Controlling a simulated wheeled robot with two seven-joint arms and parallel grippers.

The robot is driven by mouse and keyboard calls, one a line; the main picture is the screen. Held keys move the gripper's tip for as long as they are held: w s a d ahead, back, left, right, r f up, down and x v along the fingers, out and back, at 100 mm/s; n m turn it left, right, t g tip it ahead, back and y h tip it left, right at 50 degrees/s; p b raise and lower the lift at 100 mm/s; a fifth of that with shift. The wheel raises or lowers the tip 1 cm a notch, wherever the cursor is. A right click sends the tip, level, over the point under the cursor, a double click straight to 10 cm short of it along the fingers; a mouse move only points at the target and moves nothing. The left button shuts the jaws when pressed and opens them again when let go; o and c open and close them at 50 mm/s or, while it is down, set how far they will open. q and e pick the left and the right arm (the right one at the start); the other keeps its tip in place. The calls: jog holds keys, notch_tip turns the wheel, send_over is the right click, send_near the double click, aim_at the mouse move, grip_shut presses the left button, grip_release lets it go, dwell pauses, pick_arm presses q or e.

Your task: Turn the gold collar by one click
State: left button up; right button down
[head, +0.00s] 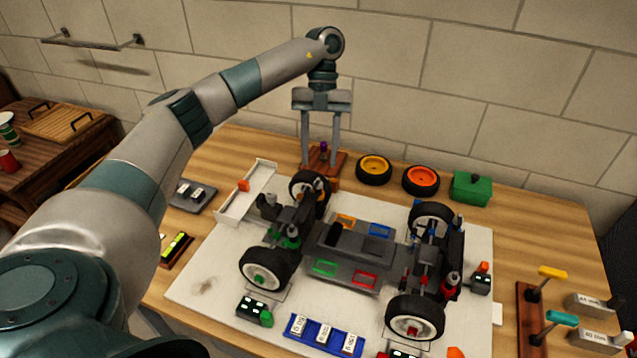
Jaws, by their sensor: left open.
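The racecar chassis (345,255) stands on a white mat (215,275) on the wooden table, with four wheels on. Coloured parts show at its corners, such as a green one (290,241) and a red one (450,286). I cannot clearly make out a gold collar; it is too small or hidden. My left gripper (321,156) points down behind the car, with its fingers apart. A small purple-topped part (323,147) on a brown wooden stand (334,168) shows between the fingers; I cannot tell whether they touch it. My right gripper is not in view.
Two loose wheels, yellow (374,169) and orange (421,179), and a green box (470,188) lie at the back. A white wing (238,205) lies left of the car. A blue tray (325,334) is in front. A tool rack (531,310) stands at right.

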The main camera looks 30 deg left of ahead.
aim_at(318, 180)
pick_arm(q)
jog(key=x, duration=0.7)
jog(key=shift+f+p, duration=0.2)
jog(key=shift+p, duration=0.15)
jog(key=shift+s+f, duration=0.1)
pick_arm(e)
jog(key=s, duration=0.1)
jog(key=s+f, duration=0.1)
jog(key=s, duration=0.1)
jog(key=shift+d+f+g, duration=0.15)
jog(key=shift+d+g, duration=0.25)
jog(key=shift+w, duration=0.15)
pick_arm(q)
jog(key=c, duration=1.1)
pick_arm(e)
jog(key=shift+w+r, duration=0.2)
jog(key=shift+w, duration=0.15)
